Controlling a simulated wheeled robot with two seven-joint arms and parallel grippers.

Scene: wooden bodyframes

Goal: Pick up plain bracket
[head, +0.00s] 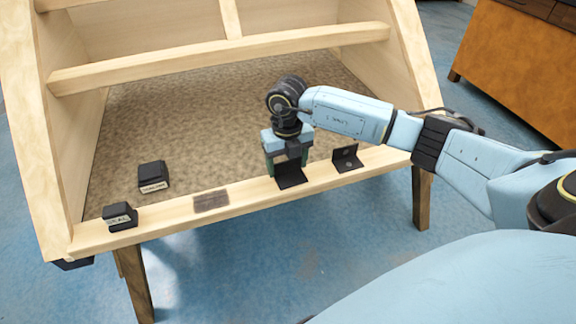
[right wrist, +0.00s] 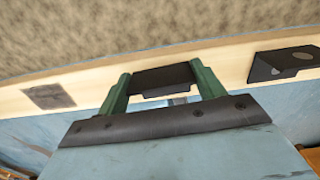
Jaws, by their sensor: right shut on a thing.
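The plain bracket (head: 291,175) is a black angled piece at the front wooden beam, with no holes visible in it. My right gripper (head: 287,160) points down over the beam and is shut on this bracket. In the right wrist view the bracket (right wrist: 163,80) sits between the two green fingers of the gripper (right wrist: 162,88). I cannot tell whether the bracket still touches the beam. A second black bracket, with holes (head: 346,158), stands on the beam to the right; it also shows in the right wrist view (right wrist: 284,65). My left gripper is out of view.
The wooden frame (head: 220,55) has a speckled panel (head: 215,120) behind the front beam (head: 240,194). A dark patch (head: 211,201) marks the beam left of the gripper. Two black labelled blocks stand at the left, one on the beam (head: 119,217), one on the panel (head: 152,175).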

